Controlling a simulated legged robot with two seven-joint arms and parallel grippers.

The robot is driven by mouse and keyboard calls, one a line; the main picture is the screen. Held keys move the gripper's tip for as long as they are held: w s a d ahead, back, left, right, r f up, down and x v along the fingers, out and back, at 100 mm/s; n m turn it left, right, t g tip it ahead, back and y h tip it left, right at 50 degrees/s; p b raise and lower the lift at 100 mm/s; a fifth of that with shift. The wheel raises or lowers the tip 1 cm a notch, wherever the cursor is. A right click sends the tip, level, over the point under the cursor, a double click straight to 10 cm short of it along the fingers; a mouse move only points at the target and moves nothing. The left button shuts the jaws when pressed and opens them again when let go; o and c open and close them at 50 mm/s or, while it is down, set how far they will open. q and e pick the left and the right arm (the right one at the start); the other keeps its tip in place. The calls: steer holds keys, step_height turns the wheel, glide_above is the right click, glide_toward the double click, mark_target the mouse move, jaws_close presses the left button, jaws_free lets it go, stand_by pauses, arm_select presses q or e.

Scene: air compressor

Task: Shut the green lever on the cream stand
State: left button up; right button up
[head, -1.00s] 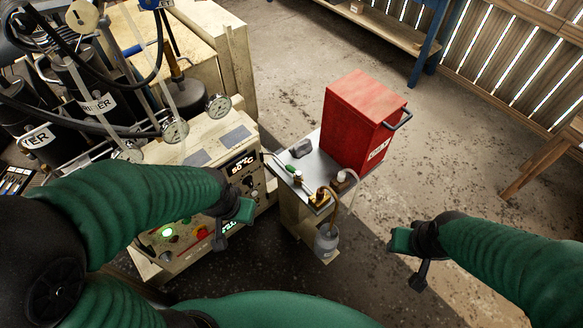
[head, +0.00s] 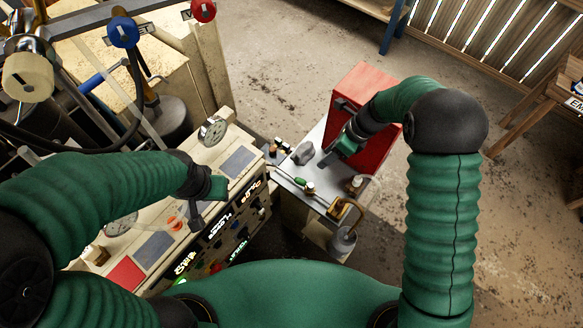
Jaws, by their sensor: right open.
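The small green lever (head: 301,182) sits on a fitting on the grey top plate of the cream stand (head: 295,213). My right gripper (head: 330,161) is open and empty over the plate, a little above and to the right of the lever in the picture, apart from it. My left gripper (head: 203,206) hangs over the cream compressor panel, to the left of the stand.
A grey lump (head: 303,153) and a brass fitting (head: 343,209) are on the plate. The compressor's control panel (head: 222,226) is close on the left.

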mark_target(303, 180)
steer(key=x, duration=0.5)
steer(key=b+x, duration=0.1)
steer(key=x, duration=0.9)
steer(key=shift+s+a, duration=0.25)
steer(key=shift+a, duration=0.05)
steer(key=shift+f, duration=0.35)
steer(key=shift+d+f, duration=0.2)
steer(key=shift+d, duration=0.55)
steer(key=shift+a, duration=0.7)
jaws_close()
arm_select(q)
steer(key=shift+s+d+f, duration=0.2)
steer(key=shift+d, duration=0.3)
steer(key=shift+s+d+f, duration=0.2)
steer(key=shift+d, duration=0.3)
arm_select(e)
steer(key=shift+d, duration=0.35)
